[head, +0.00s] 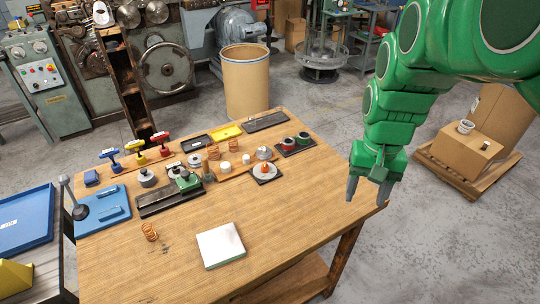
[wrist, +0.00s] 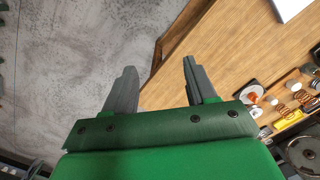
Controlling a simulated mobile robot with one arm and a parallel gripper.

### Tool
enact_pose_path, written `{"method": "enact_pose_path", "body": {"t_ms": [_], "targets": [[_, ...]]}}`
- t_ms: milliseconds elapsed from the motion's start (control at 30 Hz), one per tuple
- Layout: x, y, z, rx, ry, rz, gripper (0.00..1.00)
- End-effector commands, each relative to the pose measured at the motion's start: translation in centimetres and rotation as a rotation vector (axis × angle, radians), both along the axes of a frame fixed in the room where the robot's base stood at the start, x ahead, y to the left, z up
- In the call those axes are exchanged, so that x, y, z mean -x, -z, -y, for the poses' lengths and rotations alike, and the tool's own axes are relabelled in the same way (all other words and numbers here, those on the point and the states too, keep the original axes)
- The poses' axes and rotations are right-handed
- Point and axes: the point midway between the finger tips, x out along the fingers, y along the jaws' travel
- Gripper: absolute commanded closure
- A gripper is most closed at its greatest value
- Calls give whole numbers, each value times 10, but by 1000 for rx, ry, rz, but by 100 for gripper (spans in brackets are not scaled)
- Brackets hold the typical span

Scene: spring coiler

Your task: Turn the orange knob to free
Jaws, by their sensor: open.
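The orange knob (head: 264,168) is a small piece at the middle of a round white dial (head: 268,175) on a dark base, toward the right side of the wooden table (head: 290,220). Any marks on the dial are too small to read. The knob also shows at the right of the wrist view (wrist: 253,97). My gripper (head: 367,192) hangs to the right of the dial, by the table's right edge, with its grey fingers pointing down. In the wrist view its fingers (wrist: 160,68) are apart with nothing between them. It is clear of the knob.
Red and green round parts (head: 296,142), a grey piece (head: 263,153) and white cylinders (head: 234,173) stand near the dial. A white pad (head: 220,246) lies toward the front. The table between the dial and the right edge is clear. A cardboard box (head: 458,147) stands on the right.

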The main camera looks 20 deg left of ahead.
Motion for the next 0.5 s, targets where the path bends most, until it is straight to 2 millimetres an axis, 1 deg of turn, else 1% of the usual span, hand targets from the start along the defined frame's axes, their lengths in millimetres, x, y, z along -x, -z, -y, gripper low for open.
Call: {"method": "enact_pose_path", "body": {"t_ms": [33, 200, 367, 500], "targets": [[-11, 3, -7, 0, -5, 0, 44], [-49, 8, -32, -3, -16, 14, 44], [-82, 16, -57, -7, -27, 26, 44], [-108, 26, -81, -10, -37, 34, 44]]}}
